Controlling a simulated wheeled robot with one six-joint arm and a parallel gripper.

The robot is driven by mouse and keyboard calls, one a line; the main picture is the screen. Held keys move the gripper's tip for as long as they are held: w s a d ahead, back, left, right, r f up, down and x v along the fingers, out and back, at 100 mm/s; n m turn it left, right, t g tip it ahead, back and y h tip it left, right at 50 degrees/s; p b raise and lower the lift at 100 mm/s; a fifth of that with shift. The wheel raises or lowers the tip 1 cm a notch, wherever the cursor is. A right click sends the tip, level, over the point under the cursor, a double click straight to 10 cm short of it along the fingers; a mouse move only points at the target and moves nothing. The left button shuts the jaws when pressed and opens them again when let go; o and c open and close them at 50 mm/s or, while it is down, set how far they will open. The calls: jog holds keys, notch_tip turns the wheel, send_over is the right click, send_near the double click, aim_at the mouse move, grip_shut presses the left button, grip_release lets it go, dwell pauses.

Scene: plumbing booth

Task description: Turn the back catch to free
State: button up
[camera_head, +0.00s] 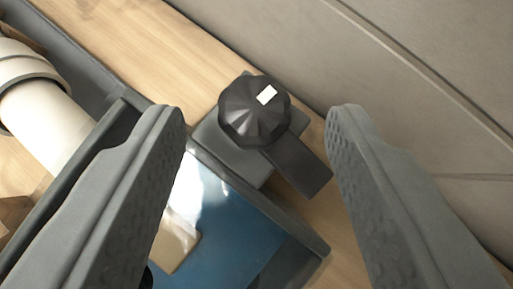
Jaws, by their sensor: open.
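The back catch is a dark faceted knob (250,112) with a white mark on its top and a flat dark tab (300,170) pointing to the lower right. It sits on a grey base plate (225,148) at the corner of a tray or case with a blue, glossy inside. My gripper (255,115) is open, with one grey finger on each side of the knob. Neither finger visibly touches the knob or the tab. The tab's end lies close to the right finger in the picture. How far the fingertips stand above the catch I cannot tell.
A grey-rimmed case (290,225) with a blue inside lies below the catch. A white pipe (45,115) with a collar lies at the left. The wooden surface (150,45) is clear behind the knob. A grey tiled wall (400,75) rises at the upper right.

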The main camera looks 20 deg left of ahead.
jog(key=v, duration=1.5)
jog(key=shift+s, duration=0.2)
jog(key=shift+d+r, duration=0.1)
jog(key=shift+r, duration=0.05)
notch_tip(320, 180, up, 5)
jog(key=m+g+h, duration=0.4)
jog(key=m+g, duration=0.4)
jog(key=m, duration=1.7)
send_over(262, 103)
notch_tip(262, 103, down, 17)
jog(key=shift+s+f, duration=0.1)
